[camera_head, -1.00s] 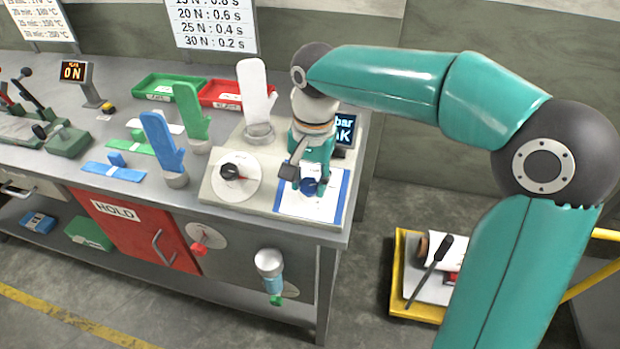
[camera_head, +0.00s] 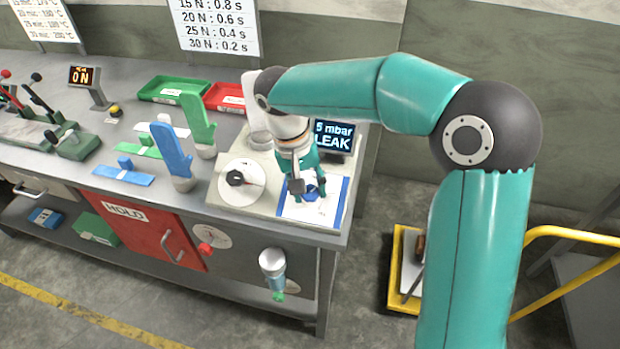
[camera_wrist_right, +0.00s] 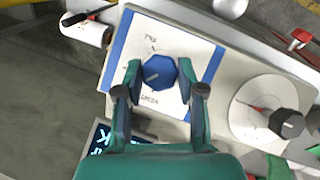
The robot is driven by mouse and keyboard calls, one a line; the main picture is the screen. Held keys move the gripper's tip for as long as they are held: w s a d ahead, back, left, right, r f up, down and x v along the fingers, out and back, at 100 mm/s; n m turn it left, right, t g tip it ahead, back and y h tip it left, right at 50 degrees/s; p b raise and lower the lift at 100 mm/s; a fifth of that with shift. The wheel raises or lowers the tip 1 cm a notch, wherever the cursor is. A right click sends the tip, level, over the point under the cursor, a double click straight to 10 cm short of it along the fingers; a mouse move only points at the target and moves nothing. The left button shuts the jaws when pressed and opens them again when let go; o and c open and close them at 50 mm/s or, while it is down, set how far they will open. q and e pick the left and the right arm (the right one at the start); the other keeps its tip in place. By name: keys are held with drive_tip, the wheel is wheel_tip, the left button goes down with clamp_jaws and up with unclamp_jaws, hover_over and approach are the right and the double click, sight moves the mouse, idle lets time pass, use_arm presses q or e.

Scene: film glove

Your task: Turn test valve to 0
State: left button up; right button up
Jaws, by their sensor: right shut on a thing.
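A blue knob (camera_head: 312,191) sits on a white, blue-bordered plate (camera_head: 327,212) at the right end of the bench. My right gripper (camera_head: 308,188) comes down over it. In the right wrist view, the fingers are on both sides of the blue knob (camera_wrist_right: 160,73), shut on it. A pale pointer line shows on the knob; the plate's printed marks are too blurred to read. A black knob (camera_head: 237,178) on a round white dial is beside the plate. The screen (camera_head: 333,138) behind the gripper reads "5 mbar LEAK". My left gripper is not in view.
Blue (camera_head: 172,152) and green (camera_head: 199,115) hand forms stand left of the dial. A white form (camera_head: 257,105) is partly hidden by my right arm. Green and red trays lie behind. A yellow cart (camera_head: 398,270) stands on the floor at right.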

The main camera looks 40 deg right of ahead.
drive_tip(key=n+h, duration=0.1)
drive_tip(key=n+p, duration=0.1)
drive_tip(key=n, duration=0.1)
drive_tip(key=shift+w+a+r+h, duration=0.1)
drive_tip(key=shift+a+h, duration=0.1)
drive_tip(key=shift+h, duration=0.2)
drive_tip(key=n+h+p, duration=0.1)
drive_tip(key=n+h, duration=0.1)
drive_tip(key=n, duration=0.2)
drive_tip(key=shift+a, duration=0.1)
drive_tip(key=shift+n+g, duration=0.3)
drive_tip(key=o, duration=1.1)
drive_tip(key=shift+f, duration=0.2)
drive_tip(key=shift+o, duration=0.2)
drive_tip(key=shift+r, duration=0.1)
drive_tip(key=v, duration=1.1)
drive_tip(key=shift+a+r, duration=0.25)
drive_tip(key=shift+a, duration=0.1)
